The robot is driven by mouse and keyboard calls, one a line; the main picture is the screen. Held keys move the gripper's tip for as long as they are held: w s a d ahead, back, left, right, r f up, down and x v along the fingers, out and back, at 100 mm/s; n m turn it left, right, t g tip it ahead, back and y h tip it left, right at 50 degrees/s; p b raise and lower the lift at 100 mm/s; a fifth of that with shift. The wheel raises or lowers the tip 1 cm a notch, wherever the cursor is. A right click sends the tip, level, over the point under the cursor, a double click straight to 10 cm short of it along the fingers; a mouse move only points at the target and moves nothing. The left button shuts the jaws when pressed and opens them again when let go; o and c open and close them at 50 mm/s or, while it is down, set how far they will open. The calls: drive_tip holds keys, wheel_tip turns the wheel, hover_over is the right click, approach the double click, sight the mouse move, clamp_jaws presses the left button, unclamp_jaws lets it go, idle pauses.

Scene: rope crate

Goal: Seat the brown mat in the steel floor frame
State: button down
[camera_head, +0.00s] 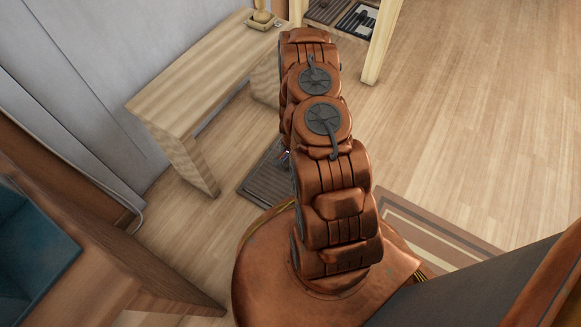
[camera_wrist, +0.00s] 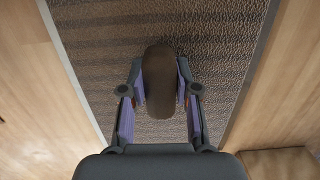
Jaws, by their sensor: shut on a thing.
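My gripper (camera_wrist: 160,82) is shut on a dark brown, rounded, elongated thing (camera_wrist: 160,60) with its purple finger pads at the two sides. I cannot tell what this thing is. Below it in the wrist view lies a brown ridged mat surface (camera_wrist: 90,55) between the two grey side bars of the steel floor frame (camera_wrist: 67,75). The gap between held thing and mat is not clear. In the head view the dark ridged mat (camera_head: 262,187) lies on the floor beside the bench, partly hidden by my arm, which also hides most of my gripper.
A light wooden bench (camera_head: 190,85) stands along the wall, left of the mat. A striped rug (camera_head: 440,232) lies at the right, partly hidden. A shelf unit (camera_head: 378,45) stands at the back. Wood floor at the right is clear. A brown box-like thing (camera_wrist: 280,163) is at lower right.

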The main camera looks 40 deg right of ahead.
drive_tip(key=shift+f, duration=0.4)
idle(0.5)
drive_tip(key=c, duration=0.8)
unclamp_jaws()
drive_tip(key=shift+o, duration=0.2)
drive_tip(key=shift+w+d+r, duration=0.1)
drive_tip(key=shift+d+r, duration=0.15)
drive_tip(key=shift+r, duration=1.75)
drive_tip(key=shift+w+d+r, duration=0.1)
drive_tip(key=shift+d+r, duration=0.1)
drive_tip(key=shift+r, duration=1.75)
drive_tip(key=shift+d+r, duration=0.25)
drive_tip(key=shift+r, duration=1.75)
